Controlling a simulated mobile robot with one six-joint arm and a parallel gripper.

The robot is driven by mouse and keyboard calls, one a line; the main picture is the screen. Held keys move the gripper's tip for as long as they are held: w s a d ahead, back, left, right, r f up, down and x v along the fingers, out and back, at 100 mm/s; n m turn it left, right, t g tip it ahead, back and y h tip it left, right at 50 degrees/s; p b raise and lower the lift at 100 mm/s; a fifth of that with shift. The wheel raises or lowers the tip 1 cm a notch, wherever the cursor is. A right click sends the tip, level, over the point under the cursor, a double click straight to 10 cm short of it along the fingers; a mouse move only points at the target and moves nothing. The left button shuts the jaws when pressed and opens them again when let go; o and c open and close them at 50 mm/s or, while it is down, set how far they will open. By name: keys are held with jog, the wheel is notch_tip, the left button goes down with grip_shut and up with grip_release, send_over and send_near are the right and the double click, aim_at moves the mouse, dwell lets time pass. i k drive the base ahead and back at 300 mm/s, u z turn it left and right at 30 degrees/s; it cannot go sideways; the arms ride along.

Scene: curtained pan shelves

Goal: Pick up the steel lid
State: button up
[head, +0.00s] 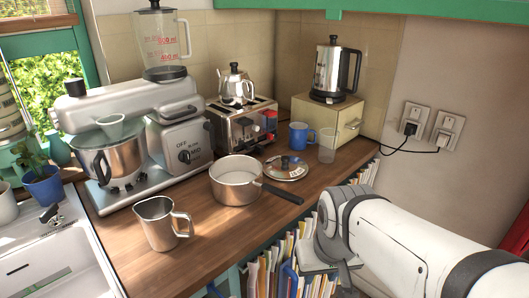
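The steel lid (287,172) lies flat on the wooden counter, knob up, just right of the saucepan. It looks round and shiny with a dark knob. The steel saucepan (236,192) stands in front and to the left of it, and its black handle points to the lower right, passing in front of the lid. My gripper (318,262) is at the lower right, in front of the counter edge by the books, below and apart from the lid. Its fingers are partly hidden, and I cannot tell whether they are open or shut.
A blue mug (300,136) and a clear cup (327,147) stand behind the lid. A toaster (243,125) is behind the pan, and a steel pitcher (160,226) is at front left. Books (270,272) fill the shelf below. Counter right of the lid is clear.

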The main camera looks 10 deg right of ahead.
aim_at(281, 168)
jog(key=u, duration=3)
jog(key=k, duration=2.1)
jog(key=z, duration=1.7)
jog(key=i, duration=1.7)
jog(key=z, duration=0.05)
